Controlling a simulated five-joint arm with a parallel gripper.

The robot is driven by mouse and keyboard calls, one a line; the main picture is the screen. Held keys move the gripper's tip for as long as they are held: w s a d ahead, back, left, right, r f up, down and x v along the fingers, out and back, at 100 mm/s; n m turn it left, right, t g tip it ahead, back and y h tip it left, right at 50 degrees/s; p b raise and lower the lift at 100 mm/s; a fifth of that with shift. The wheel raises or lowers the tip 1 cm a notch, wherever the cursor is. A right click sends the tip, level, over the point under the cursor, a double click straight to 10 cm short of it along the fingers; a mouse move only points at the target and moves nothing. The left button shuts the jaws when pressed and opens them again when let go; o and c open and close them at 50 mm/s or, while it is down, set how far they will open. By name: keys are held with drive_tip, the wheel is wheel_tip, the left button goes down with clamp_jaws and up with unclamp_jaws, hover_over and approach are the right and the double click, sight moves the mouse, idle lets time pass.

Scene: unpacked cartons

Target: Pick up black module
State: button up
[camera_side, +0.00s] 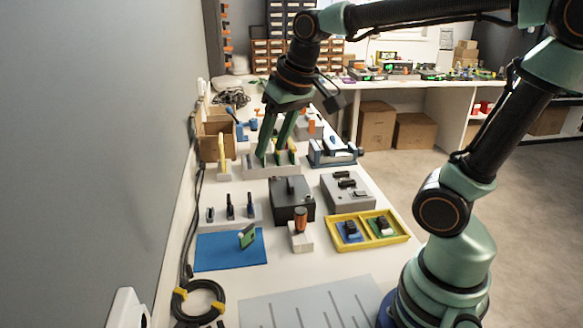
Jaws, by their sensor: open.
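Several small black parts could be the black module; I cannot tell which one is meant. In the yellow two-compartment tray (370,243), one black block (351,229) sits on a blue piece in the left compartment. Another dark block (381,222) sits on a green piece in the right compartment. Small black pieces (345,179) also lie on top of a grey box (346,197). My gripper (271,154) is open, fingers pointing down, at a white slotted rack (268,171) behind these things. Its fingers partly hide the rack, and I see nothing held between them.
A black box (291,203) and an orange-handled tool in a white block (301,242) stand left of the tray. A small green board stands on a blue mat (220,250). A blue-grey vise (332,153) is right of my gripper. A cable coil (199,302) lies front left.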

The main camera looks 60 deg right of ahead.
drive_tip(key=w+d+f+m+g, duration=0.2)
drive_tip(key=w+m, duration=0.1)
drive_tip(key=w, duration=0.8)
drive_tip(key=m+g, duration=0.2)
drive_tip(key=m, duration=0.2)
hover_over(228, 197)
wheel_tip(228, 197, down, 10)
wheel_tip(228, 197, down, 11)
drive_tip(key=shift+s+f, duration=0.1)
drive_tip(key=shift+f, duration=0.1)
clamp_jaws()
idle(0.5)
